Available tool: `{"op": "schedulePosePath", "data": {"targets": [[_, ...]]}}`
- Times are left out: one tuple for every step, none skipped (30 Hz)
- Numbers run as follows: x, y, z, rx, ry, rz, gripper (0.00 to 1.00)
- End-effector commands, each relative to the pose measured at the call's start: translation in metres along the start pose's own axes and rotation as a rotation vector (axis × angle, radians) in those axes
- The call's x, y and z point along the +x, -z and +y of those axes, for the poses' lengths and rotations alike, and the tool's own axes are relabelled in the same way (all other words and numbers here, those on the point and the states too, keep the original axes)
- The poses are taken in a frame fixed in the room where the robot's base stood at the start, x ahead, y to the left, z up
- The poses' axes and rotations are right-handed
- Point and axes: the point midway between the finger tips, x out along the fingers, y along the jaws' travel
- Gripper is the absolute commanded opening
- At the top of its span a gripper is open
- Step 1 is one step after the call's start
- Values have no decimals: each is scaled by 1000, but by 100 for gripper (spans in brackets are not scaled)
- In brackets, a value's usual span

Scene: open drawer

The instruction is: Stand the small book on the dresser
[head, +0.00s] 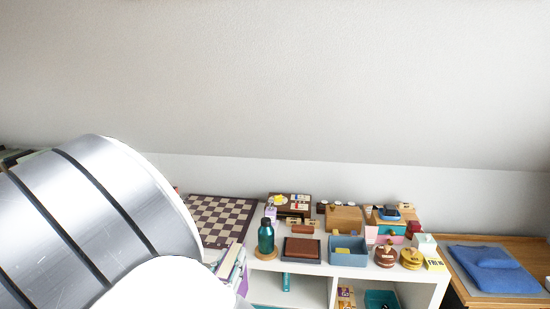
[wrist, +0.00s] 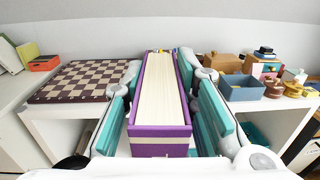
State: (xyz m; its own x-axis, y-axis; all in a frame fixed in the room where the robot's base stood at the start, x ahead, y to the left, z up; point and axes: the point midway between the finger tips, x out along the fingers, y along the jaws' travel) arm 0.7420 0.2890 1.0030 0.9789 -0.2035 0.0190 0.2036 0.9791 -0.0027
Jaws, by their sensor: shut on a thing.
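A purple book (wrist: 160,132) with cream page edges is between the teal-padded fingers of my gripper (wrist: 158,72) in the wrist view. The gripper is shut on it. The page edges face up toward the camera and the book runs away from it. Beyond it is a white shelf unit (head: 345,272) with a crowded top, which I take to be the dresser. I cannot tell whether the book touches any surface.
On the unit's top are a chessboard (head: 222,217), a teal bottle (head: 265,236), a brown box (head: 301,248), a blue bin (head: 347,251) and yellow rings (head: 411,263). A wooden surface with blue cloth (head: 498,270) stands right.

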Motion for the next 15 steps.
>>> {"op": "schedulePosePath", "data": {"targets": [[7,3,-11,-4,15,-4,0],[11,5,-17,-5,22,-5,0],[16,8,-25,-6,33,-7,0],[20,10,-32,-6,41,-8,0],[24,12,-39,-7,48,-9,0],[30,16,-51,-9,62,-11,0],[34,18,-60,-9,73,-12,0],[39,21,-70,-11,85,-13,0],[46,25,-86,-13,102,-14,0],[51,29,-99,-14,117,-15,0],[56,32,-113,-15,131,-15,0],[62,38,-133,-16,152,-14,0],[66,41,-147,-16,166,-12,0],[69,44,-162,-17,181,-11,0],[72,49,-180,-16,198,-8,0]]}}
